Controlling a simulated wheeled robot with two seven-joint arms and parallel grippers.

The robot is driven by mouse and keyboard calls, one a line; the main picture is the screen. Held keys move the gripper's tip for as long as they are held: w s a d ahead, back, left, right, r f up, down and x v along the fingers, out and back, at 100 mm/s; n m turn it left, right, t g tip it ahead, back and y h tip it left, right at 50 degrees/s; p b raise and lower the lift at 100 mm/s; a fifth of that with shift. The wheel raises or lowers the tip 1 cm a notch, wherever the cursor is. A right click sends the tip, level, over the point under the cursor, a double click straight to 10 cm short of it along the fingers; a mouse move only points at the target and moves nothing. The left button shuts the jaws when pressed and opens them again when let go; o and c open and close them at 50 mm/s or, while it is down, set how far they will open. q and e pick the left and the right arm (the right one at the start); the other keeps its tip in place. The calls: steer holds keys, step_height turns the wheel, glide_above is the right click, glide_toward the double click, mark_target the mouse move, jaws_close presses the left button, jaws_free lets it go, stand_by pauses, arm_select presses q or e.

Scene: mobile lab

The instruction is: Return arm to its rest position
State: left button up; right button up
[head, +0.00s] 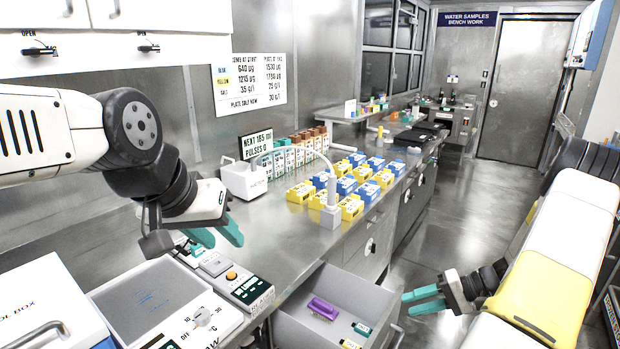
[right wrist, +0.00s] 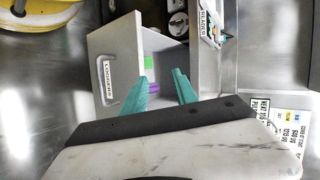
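My left gripper (head: 219,238) hangs over the steel bench in the head view, above the control panel with an orange button. Its teal fingers are apart, with nothing between them. My right gripper (head: 408,304) is at the lower right in the head view, over the floor just right of the open drawer. Its fingers are also apart and empty in the right wrist view (right wrist: 158,76). The open grey drawer (head: 300,331) holds a purple item (head: 323,308) and small green boxes (head: 362,328). In the right wrist view the drawer (right wrist: 118,45) lies beyond the fingers.
Blue and yellow boxes (head: 351,207) stand in rows on the bench, beside a white dispenser (head: 243,180) with a curved spout. A balance (head: 150,300) and a white container (head: 45,305) are at the front left. The floor (head: 440,215) right of the bench is clear.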

steer(key=a+r+n+g+h, duration=0.25)
steer(key=a+r, duration=0.25)
steer(key=r, duration=0.7)
steer(key=s+a+r+t+h, duration=0.3)
steer(key=s+a+r, duration=0.1)
steer(key=s+r, duration=0.4)
steer(key=s+a+r+n+t+h, duration=0.1)
steer(key=s+a+r+t+h, duration=0.2)
steer(key=s+r, duration=0.4)
step_height(320, 180, up, 6)
steer(key=shift+s+a+f+h, duration=0.1)
steer(key=shift+s+a+h, duration=0.3)
steer(key=shift+a, duration=0.75)
steer(key=shift+w, duration=0.15)
